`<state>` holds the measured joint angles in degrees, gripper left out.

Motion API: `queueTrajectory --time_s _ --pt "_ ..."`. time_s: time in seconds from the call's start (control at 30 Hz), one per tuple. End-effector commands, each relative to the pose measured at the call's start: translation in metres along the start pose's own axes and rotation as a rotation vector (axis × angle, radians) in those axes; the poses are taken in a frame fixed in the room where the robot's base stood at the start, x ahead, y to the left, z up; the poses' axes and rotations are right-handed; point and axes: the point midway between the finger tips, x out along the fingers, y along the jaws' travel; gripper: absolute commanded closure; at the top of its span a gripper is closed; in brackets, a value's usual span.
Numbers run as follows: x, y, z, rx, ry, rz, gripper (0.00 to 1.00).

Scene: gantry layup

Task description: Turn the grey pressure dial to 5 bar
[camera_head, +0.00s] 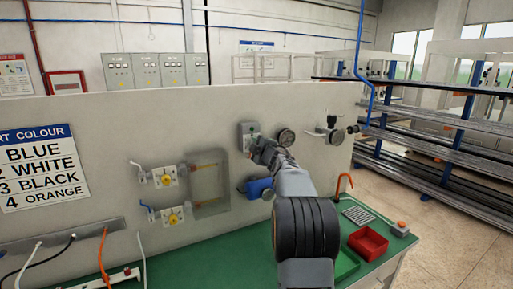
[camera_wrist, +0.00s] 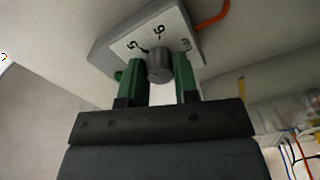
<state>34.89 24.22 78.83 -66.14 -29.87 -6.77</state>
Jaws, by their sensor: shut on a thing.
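The grey pressure dial (camera_wrist: 158,68) is a round knob on a light plate (camera_wrist: 120,42) with printed figures, one reading 6 and one that looks like 5. In the wrist view the plate is tilted. My gripper (camera_wrist: 159,64) has its two green fingers shut on the dial, one on each side. A small dark mark lies on the plate beside the dial, near the figure like 5; I cannot tell the exact setting. In the head view the grey dial box (camera_head: 249,131) is on the upright panel, and my gripper (camera_head: 257,152) hides its lower part and the dial.
A blue device (camera_head: 258,187) is below, and yellow knobs (camera_head: 174,216) are at left. The green bench (camera_head: 205,265) holds a red tray (camera_head: 368,243).

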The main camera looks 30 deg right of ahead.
Motion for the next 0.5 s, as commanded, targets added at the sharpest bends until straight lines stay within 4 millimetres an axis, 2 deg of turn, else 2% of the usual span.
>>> queueTrajectory --time_s 0.4,0.43,0.5 --pt "0.0 -0.0005 0.0003 -0.006 0.0 -0.001 0.95" --pt "0.0 -0.0005 0.0003 -0.006 0.0 -0.001 0.71" --pt "0.0 -0.0005 0.0003 -0.006 0.0 -0.001 0.64"
